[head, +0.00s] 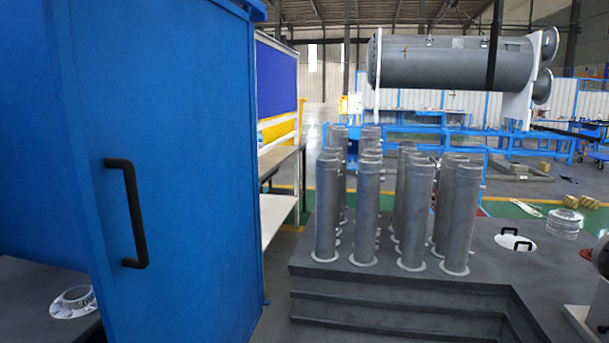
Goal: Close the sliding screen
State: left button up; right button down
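A tall blue panel (190,190) fills the left of the head view. It appears to be the sliding screen. A black bar handle (134,215) is fixed upright on its face. The panel's lower edge is cut off by the frame, and its track cannot be seen. To the right of the panel the view is open to the hall behind. Neither of my grippers can be made out in this view, and nothing is touching the handle.
Several grey flanged tubes (415,215) stand on a dark stepped platform (390,285) right of the panel. A large grey cylinder (455,62) hangs behind them. A white disc with a black handle (515,242) lies at right. A shelf bench (280,205) stands behind the panel.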

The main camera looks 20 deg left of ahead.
aim_at(154, 99)
jog(key=z, duration=0.15)
jog(key=i, duration=1.9)
jog(key=u, duration=1.05)
jog(key=i, duration=1.25)
jog(key=u, duration=1.35)
jog(key=i, duration=0.15)
jog(key=u, duration=0.15)
